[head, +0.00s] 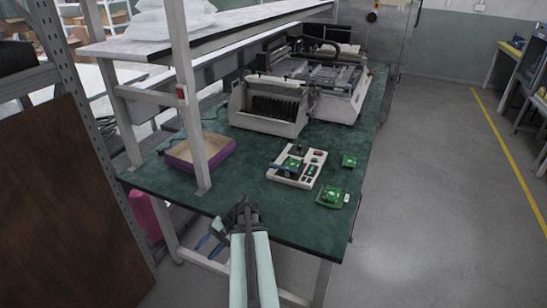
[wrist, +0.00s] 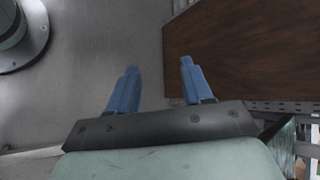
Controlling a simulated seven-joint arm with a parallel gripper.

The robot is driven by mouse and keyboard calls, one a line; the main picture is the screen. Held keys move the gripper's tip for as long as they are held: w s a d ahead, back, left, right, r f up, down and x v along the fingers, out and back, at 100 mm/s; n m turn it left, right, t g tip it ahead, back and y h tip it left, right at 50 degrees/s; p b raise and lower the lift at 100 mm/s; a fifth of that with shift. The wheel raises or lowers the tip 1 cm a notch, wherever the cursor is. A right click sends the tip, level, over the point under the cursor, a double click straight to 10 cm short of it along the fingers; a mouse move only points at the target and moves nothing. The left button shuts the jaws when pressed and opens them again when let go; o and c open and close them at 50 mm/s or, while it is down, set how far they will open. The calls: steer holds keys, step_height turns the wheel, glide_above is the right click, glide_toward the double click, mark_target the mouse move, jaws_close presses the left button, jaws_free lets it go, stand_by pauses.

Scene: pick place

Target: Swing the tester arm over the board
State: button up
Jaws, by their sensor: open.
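A white tester fixture (head: 309,183) lies on the green bench top, to the right of the middle. Green board parts and small dark parts sit on it. A dark blue piece (head: 291,163) on its left half may be the tester arm; it is too small to be sure. My gripper (head: 207,246) is at the near edge of the bench, left of and apart from the fixture. Its blue fingers stand apart and empty in the wrist view (wrist: 159,66). The fixture is not in the wrist view, which shows floor and a brown panel.
Two loose green boards (head: 332,196) (head: 349,161) lie right of the fixture. A purple-sided tray (head: 178,164) and a white shelf post (head: 190,110) stand left. A rack machine (head: 268,124) stands behind. The brown panel (wrist: 240,50) is near my gripper. Bench between tray and fixture is clear.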

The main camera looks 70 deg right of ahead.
steer(key=s+d+r+m+g+h, duration=0.1)
steer(key=s+d+r+h, duration=0.2)
steer(key=d+r, duration=0.85)
steer(key=s+d+r+g+h, duration=0.25)
steer(key=d+r, duration=0.45)
steer(key=d, duration=0.9)
steer(key=s+d+r+m+h, duration=0.1)
steer(key=s+d+r+h, duration=0.25)
steer(key=d+r, duration=0.75)
steer(key=shift+y, duration=0.4)
steer(key=x, duration=0.5)
steer(key=d+x, duration=0.1)
steer(key=x, duration=0.4)
steer(key=s+d+x, duration=0.1)
steer(key=x, duration=0.4)
steer(key=shift+d+f, duration=0.2)
steer(key=shift+w, duration=0.1)
jaws_close()
